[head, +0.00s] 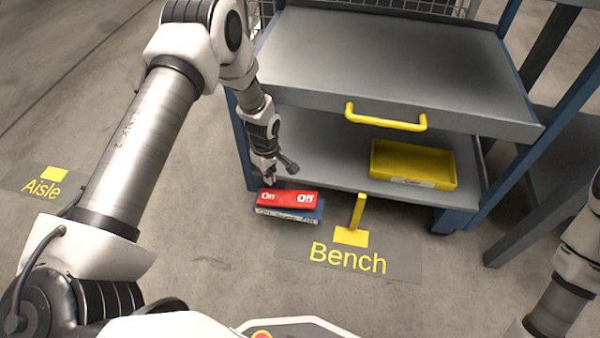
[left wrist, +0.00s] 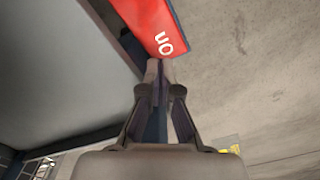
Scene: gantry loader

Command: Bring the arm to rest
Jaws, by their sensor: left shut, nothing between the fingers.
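My left arm (head: 150,130) reaches in from the left, and its gripper (head: 269,181) points down by the front left corner of the cart's lower shelf. The gripper is shut and empty. Just below it in the head view is a red rocker switch (head: 288,197) marked On and Off, on a blue base. In the left wrist view the closed fingertips (left wrist: 160,68) lie close to the On end of the red switch (left wrist: 150,22); I cannot tell whether they touch. Part of my right arm (head: 565,275) shows at the right edge, its gripper out of view.
A grey cart has a top shelf (head: 385,60) with a yellow handle (head: 385,117) and a lower shelf (head: 320,150) holding a yellow bin (head: 412,165). A yellow pedal or lever (head: 357,211) stands by the Bench floor mark (head: 348,258). Open floor lies left, near the Aisle mark (head: 42,188).

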